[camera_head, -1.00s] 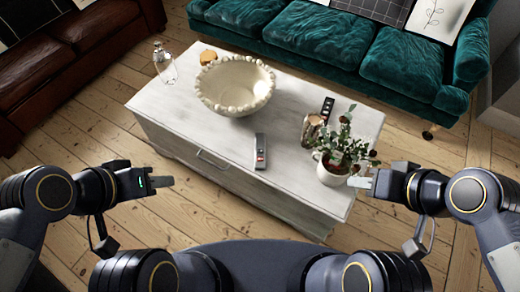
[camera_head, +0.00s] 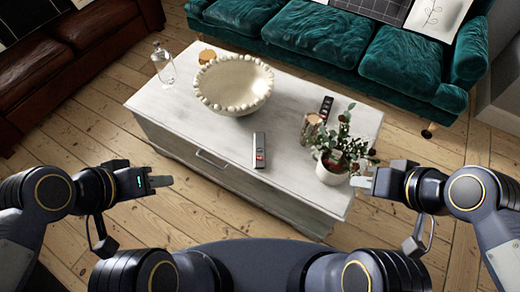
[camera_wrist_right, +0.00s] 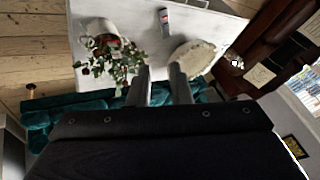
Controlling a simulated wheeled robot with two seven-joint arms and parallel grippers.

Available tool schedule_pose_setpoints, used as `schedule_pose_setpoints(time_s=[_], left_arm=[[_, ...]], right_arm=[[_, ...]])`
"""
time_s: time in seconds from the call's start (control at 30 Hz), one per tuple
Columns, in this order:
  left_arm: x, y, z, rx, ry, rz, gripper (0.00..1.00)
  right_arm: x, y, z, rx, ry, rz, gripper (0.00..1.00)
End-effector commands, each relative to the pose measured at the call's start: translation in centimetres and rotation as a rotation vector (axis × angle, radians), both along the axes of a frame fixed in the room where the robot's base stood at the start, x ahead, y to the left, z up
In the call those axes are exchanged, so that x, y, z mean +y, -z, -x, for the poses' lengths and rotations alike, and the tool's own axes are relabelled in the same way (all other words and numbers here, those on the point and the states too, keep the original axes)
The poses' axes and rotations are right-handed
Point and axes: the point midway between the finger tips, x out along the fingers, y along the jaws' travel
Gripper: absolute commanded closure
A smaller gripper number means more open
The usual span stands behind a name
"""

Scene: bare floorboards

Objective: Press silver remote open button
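The silver remote (camera_head: 259,150) lies on the white coffee table (camera_head: 205,128) near its front edge, with red and dark buttons at its near end. It also shows in the right wrist view (camera_wrist_right: 165,20). A black remote (camera_head: 326,107) lies further back on the right. My left gripper (camera_head: 160,182) is in front of the table's left side, empty; its finger gap is not clear. My right gripper (camera_head: 361,182) is beside the table's right front corner, apart from both remotes. In the right wrist view its two fingers (camera_wrist_right: 160,88) stand apart with nothing between them.
A beaded cream bowl (camera_head: 233,107) stands behind the silver remote. A potted plant (camera_head: 332,175) and a copper cup (camera_head: 312,127) stand to its right. A glass bottle (camera_head: 163,67) is at the back left. A green sofa (camera_head: 320,38) is behind the table.

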Motion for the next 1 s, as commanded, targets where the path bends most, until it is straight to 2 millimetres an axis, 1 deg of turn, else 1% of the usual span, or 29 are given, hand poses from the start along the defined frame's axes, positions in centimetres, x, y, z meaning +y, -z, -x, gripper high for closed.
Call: schedule_pose_setpoints(time_s=[0.03,0.1,0.13,1.0], left_arm=[[0.0,0.0,0.0,0.0,0.0,0.0,0.64],[0.0,0.0,0.0,0.0,0.0,0.0,0.64],[0.0,0.0,0.0,0.0,0.0,0.0,0.64],[0.0,0.0,0.0,0.0,0.0,0.0,0.64]], right_arm=[[0.0,0.0,0.0,0.0,0.0,0.0,0.89],[0.0,0.0,0.0,0.0,0.0,0.0,0.98],[0.0,0.0,0.0,0.0,0.0,0.0,1.0],[0.0,0.0,0.0,0.0,0.0,0.0,1.0]])
